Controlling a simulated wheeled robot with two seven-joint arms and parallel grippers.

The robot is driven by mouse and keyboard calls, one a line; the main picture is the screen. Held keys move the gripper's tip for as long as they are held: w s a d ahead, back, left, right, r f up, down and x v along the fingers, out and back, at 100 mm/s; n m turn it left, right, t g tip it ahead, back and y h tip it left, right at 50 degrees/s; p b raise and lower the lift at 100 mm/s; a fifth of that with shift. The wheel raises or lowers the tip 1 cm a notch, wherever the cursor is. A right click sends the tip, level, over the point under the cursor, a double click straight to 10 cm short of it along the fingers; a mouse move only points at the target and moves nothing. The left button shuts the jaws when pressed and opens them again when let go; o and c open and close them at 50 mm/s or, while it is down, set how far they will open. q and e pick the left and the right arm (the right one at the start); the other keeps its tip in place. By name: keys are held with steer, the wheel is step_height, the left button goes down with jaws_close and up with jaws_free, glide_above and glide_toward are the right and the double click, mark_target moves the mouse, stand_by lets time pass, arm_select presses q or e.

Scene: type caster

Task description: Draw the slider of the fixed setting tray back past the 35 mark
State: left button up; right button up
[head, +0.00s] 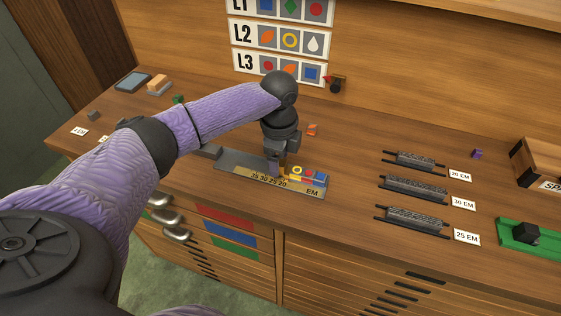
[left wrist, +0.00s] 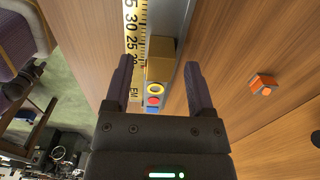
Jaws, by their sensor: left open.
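The grey setting tray (head: 232,160) lies on the bench with a brass scale (head: 262,179) along its front, marked 35 to 20 and EM. It also shows in the left wrist view (left wrist: 180,25). The brass slider (left wrist: 160,60) sits in its channel near the low-numbered end of the scale; in the head view my gripper mostly hides it. My left gripper (head: 277,173) is open and points down over the tray. In the left wrist view its fingers (left wrist: 160,85) lie either side of the slider's line; I cannot tell whether they touch it. My right gripper is out of sight.
A yellow ring (head: 297,170), a red dot and a blue square (head: 321,178) sit in the tray right of the slider. An orange block (head: 312,129) lies behind. Dark bars on racks (head: 415,188) with labels stand to the right. Drawer handles (head: 168,217) project at front left.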

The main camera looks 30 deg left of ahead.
arm_select(q)
steer(key=shift+f, duration=0.3)
jaws_close()
stand_by(1.2)
